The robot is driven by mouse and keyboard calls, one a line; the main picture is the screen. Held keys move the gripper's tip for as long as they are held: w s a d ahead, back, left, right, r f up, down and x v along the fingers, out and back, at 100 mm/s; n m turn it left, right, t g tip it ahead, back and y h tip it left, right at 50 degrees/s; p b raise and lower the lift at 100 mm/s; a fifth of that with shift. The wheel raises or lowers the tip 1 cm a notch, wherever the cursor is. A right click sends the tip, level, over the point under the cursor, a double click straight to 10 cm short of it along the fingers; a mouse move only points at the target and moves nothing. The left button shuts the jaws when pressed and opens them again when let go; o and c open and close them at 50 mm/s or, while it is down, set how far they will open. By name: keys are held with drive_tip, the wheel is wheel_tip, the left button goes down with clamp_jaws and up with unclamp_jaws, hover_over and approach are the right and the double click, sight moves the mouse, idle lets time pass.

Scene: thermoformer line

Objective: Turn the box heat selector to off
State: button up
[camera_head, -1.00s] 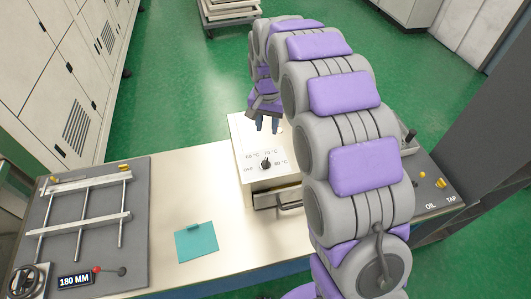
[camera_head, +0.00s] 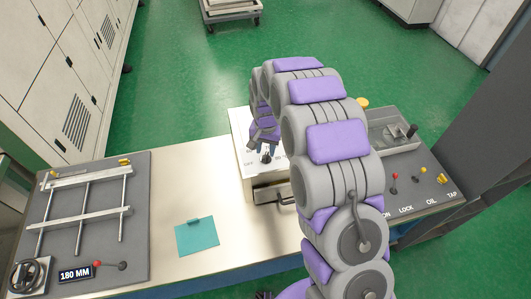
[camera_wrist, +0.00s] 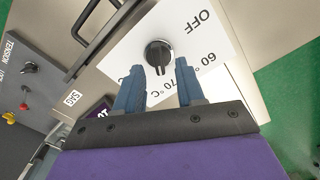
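The heat selector (camera_wrist: 158,54) is a round black knob on the white top panel of the box (camera_head: 242,121). In the wrist view OFF, 60° and 70° marks show around it; other marks are partly hidden by my fingers. The knob also shows in the head view (camera_head: 267,158), just below my gripper. My gripper (camera_wrist: 158,85) is open, its two blue fingers apart with nothing seen between them. The fingertips are close to the knob, one on either side of its lower edge in the wrist view; I cannot tell whether they touch it.
The box has a black handle (camera_head: 286,199) on its front. A teal pad (camera_head: 197,238) lies on the cream bench. A grey frame panel (camera_head: 140,215) stands at left. A grey control panel (camera_head: 428,186) with levers and knobs is at right.

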sight(266, 157)
drive_tip(key=shift+s+f, duration=0.1)
drive_tip(key=shift+f, duration=1.3)
clamp_jaws()
